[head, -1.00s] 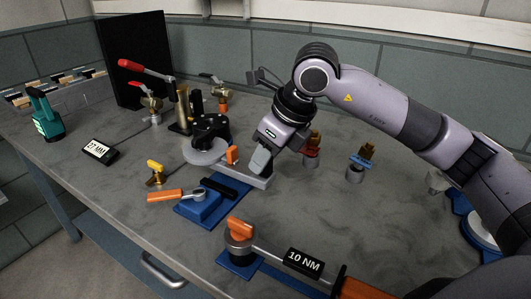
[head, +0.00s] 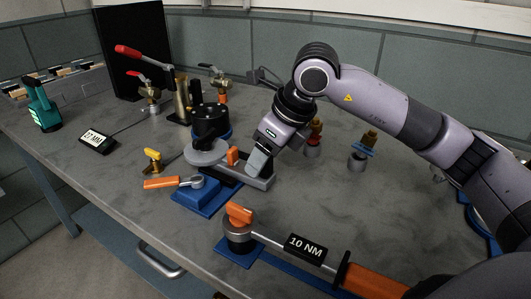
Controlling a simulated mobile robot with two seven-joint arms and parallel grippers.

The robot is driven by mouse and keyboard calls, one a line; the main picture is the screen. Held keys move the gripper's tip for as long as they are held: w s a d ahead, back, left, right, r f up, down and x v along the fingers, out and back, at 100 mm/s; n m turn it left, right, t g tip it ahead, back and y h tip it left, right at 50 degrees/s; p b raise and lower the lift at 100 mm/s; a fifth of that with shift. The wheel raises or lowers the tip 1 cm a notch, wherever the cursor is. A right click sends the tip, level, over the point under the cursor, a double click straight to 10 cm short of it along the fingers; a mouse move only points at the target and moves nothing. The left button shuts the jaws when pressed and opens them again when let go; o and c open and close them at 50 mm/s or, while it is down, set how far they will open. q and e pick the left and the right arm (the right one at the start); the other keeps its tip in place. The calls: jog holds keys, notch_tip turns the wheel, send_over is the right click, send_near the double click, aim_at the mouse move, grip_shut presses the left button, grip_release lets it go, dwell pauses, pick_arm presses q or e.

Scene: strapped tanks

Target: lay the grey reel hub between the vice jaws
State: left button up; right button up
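The grey reel hub (head: 203,157) is a flat disc with a grey bar and an upright orange piece beside it. My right gripper (head: 259,162) seems shut on its bar end, though its fingertips are partly hidden. The hub seems to hang just above and behind the vice (head: 205,203), a blue block with dark jaws and an orange lever (head: 160,183). The hub partly hides the jaws, so their gap and any contact cannot be told. My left gripper is out of view.
A black-topped round fixture (head: 210,120) stands right behind the hub. A 10 NM torque wrench (head: 304,246) lies in front. The bench between wrench and fittings is clear.

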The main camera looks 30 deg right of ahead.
jog(key=v, duration=0.7)
dwell(0.5)
